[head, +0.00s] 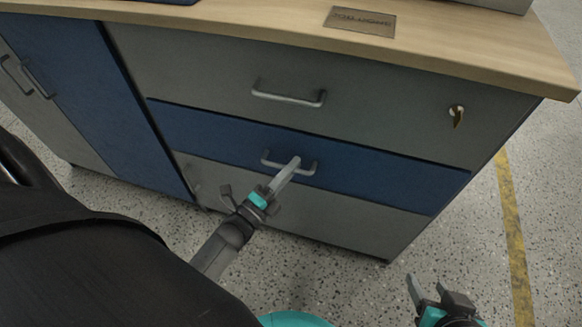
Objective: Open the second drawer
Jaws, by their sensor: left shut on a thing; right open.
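The second drawer (385,174) is the blue front in the middle of the cabinet, between two grey fronts. It looks flush with the grey drawer (390,98) above it. Its metal bar handle (309,171) is partly hidden behind my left gripper's finger. My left gripper (288,172) reaches in from the lower left and is shut on this handle. My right gripper (432,287) is open and empty, low at the right, in front of the cabinet and apart from it.
The top grey drawer has its own handle (289,98) and a key (456,115) in a lock. The wooden top (470,45) overhangs the fronts and carries a small plaque (360,20). Blue and grey doors (85,95) stand at the left. Speckled floor (350,280) lies free in front.

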